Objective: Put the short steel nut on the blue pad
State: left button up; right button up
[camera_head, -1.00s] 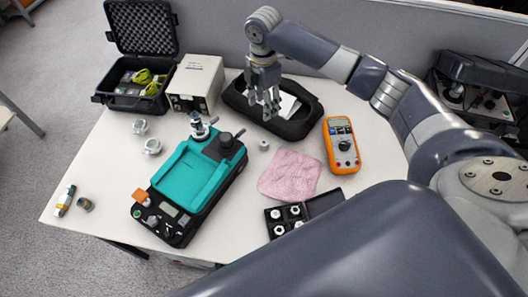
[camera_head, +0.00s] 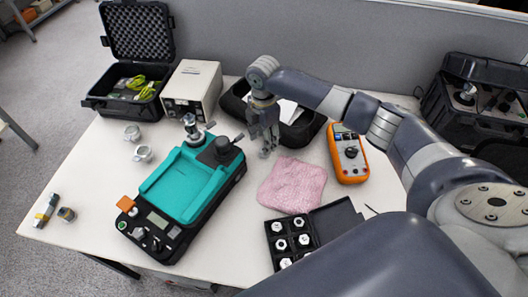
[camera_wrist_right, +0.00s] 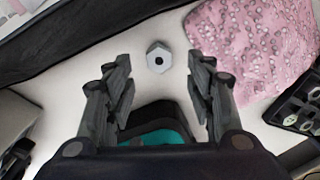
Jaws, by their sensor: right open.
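A short steel nut (camera_wrist_right: 159,57) with a dark central hole sits on the white table. In the right wrist view it lies just beyond and between my spread fingertips, apart from both. My right gripper (camera_head: 266,150) is open and empty, pointing down between the teal-topped device and the pink cloth; it also shows in the wrist view (camera_wrist_right: 160,85). In the head view the fingers mostly hide the nut. The blue-green pad (camera_head: 182,183) is the bare recessed top of a black device left of my gripper. My left gripper is not in view.
A pink cloth (camera_head: 293,186) and a black case of several nuts (camera_head: 281,226) lie right and in front. Behind are a black tray (camera_head: 310,130) and a beige box (camera_head: 192,92).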

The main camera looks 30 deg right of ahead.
jog(key=shift+w+f+p, duration=0.1)
jog(key=shift+f+p, duration=0.25)
jog(key=shift+f, duration=2.4)
grip_shut()
